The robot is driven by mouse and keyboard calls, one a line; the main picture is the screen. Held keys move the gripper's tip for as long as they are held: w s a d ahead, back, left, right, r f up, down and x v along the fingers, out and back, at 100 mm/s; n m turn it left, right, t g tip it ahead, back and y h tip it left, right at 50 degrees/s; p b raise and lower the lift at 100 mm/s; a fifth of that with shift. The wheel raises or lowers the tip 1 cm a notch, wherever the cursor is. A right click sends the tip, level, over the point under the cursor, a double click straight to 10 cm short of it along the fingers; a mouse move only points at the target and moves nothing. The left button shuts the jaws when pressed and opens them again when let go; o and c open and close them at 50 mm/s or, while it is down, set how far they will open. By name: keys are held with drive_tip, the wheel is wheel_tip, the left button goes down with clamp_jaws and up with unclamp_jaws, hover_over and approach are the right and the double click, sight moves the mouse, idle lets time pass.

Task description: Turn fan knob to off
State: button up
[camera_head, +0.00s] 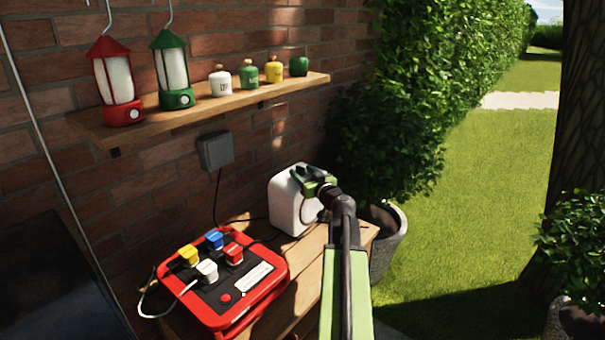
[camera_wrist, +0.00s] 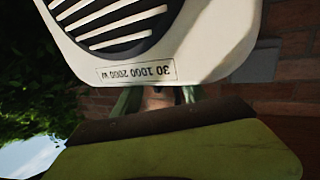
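The fan (camera_head: 285,208) is a white box-shaped unit at the far end of the wooden bench. My gripper (camera_head: 308,178) is at its top, reaching over the upper edge from the right. In the wrist view the fan (camera_wrist: 215,40) appears upside down, with a dark slatted grille and a label reading 30 1000 2000 W. Two green fingers of my gripper (camera_wrist: 157,97) show apart below the fan's edge, with their tips hidden behind it. The knob cannot be made out in either view. I cannot tell whether the fingers touch or hold it.
A red power box (camera_head: 225,280) with coloured plugs is on the bench (camera_head: 298,284), left of my arm. A shelf (camera_head: 220,108) above holds two lanterns and several small pots. A cable runs from a wall socket (camera_head: 215,150). A planter (camera_head: 388,250) stands right of the bench.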

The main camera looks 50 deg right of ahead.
clamp_jaws()
drive_tip(key=shift+a+m+h, duration=0.2)
drive_tip(key=shift+m+h, duration=0.1)
drive_tip(key=shift+h, duration=0.2)
drive_tip(key=shift+d+g+h, duration=0.1)
drive_tip(key=shift+g+h, duration=0.2)
drive_tip(key=shift+o, duration=1.2)
unclamp_jaws()
